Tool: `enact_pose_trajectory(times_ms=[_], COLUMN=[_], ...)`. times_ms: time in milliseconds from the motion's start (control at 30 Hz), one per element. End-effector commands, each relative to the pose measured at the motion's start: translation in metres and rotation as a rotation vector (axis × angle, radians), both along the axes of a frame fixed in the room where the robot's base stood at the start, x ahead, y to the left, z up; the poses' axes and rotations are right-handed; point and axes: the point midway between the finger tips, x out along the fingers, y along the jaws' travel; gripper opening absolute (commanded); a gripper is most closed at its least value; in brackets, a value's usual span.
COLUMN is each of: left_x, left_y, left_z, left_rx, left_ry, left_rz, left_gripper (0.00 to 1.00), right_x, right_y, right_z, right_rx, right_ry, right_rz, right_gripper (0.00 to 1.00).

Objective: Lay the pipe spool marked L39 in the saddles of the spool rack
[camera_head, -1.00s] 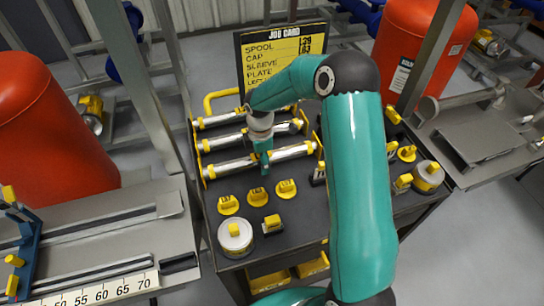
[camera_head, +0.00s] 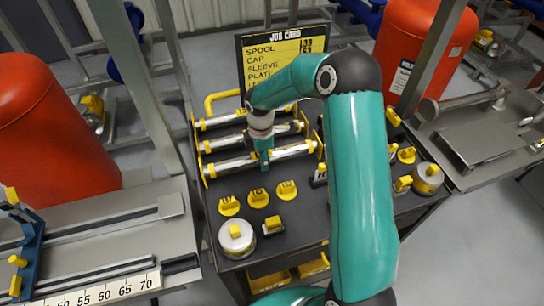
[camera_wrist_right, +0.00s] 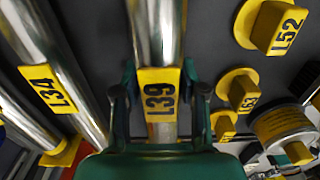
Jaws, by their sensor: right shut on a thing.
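The pipe spool marked L39 (camera_wrist_right: 157,35) is a silver tube with a yellow label band (camera_wrist_right: 158,95). In the head view it is the front one of the spools (camera_head: 295,151) lying across the dark cart. My right gripper (camera_head: 263,155) comes down on its middle. In the right wrist view my right gripper (camera_wrist_right: 160,105) has a finger on each side of the label band and is shut on it. Whether the spool is clear of its yellow supports I cannot tell. The left gripper is not in view. I cannot identify the spool rack with certainty.
Spool L34 (camera_wrist_right: 48,88) lies beside it. Yellow-tagged pieces, including L52 (camera_wrist_right: 278,28), stand nearby on the cart. A job card (camera_head: 285,52) stands behind. Red tanks (camera_head: 50,150) and grey benches (camera_head: 110,225) flank the cart.

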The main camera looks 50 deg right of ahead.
Motion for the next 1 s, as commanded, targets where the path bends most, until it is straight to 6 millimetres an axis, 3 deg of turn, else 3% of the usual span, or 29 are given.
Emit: enact_pose_trajectory(times_ms=[1000], left_x=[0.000], left_y=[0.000], left_z=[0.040], left_rx=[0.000], left_ry=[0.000], left_rz=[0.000], left_gripper=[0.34], right_x=[0.001], right_y=[0.000], right_z=[0.058], right_rx=[-0.001], right_ry=[-0.004], right_rz=[0.000], right_gripper=[0.00])
